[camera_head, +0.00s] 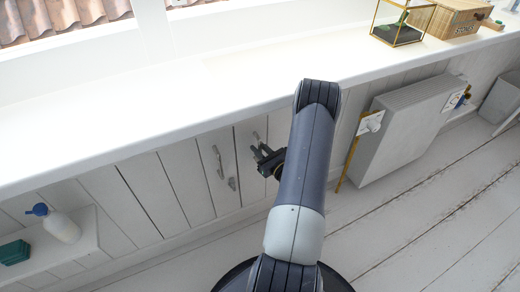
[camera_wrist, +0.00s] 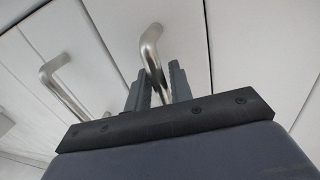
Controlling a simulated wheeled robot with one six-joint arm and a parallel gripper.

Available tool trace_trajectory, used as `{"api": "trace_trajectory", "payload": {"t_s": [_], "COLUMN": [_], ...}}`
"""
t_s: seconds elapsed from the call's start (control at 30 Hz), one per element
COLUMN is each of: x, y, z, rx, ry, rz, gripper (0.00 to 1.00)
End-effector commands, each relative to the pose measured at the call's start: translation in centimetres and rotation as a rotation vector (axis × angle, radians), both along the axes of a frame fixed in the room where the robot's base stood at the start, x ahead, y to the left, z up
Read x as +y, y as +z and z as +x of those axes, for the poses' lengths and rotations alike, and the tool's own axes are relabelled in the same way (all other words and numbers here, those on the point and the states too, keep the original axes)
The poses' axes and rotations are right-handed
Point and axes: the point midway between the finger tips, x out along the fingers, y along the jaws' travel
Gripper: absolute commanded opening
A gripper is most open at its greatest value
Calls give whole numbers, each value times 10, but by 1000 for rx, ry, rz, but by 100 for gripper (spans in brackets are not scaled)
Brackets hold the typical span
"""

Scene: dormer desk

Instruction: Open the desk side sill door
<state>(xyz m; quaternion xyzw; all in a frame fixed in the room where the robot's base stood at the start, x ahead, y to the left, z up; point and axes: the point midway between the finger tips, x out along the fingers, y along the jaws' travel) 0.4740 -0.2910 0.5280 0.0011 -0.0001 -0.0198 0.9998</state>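The pale panelled doors under the white sill carry metal bar handles. One door (camera_head: 244,152) has its handle (camera_head: 257,136) right at my gripper (camera_head: 262,157). In the wrist view that silver handle (camera_wrist: 151,48) runs down between the two dark fingers of my gripper (camera_wrist: 160,85). The fingers lie close on both sides of the bar; whether they press on it I cannot tell. Another handle (camera_head: 218,162) is on the panel to the left, and it also shows in the wrist view (camera_wrist: 62,88). The doors look closed, flush with the front. My arm hides the front to the right.
The white sill (camera_head: 200,95) runs above the doors. A grey box-like unit (camera_head: 400,125) stands to the right. A white bottle with a blue top (camera_head: 62,228) and a green box (camera_head: 14,252) are at lower left. The plank floor (camera_head: 440,225) is clear at right.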

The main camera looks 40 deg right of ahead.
Motion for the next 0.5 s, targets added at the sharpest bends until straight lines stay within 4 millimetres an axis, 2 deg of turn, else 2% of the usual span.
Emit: {"api": "trace_trajectory", "payload": {"t_s": [0.03,0.23,0.5], "x": [0,0,0], "y": [0,0,0], "z": [0,0,0], "rx": [0,0,0], "ry": [0,0,0], "rz": [0,0,0], "gripper": [17,0,0]}}
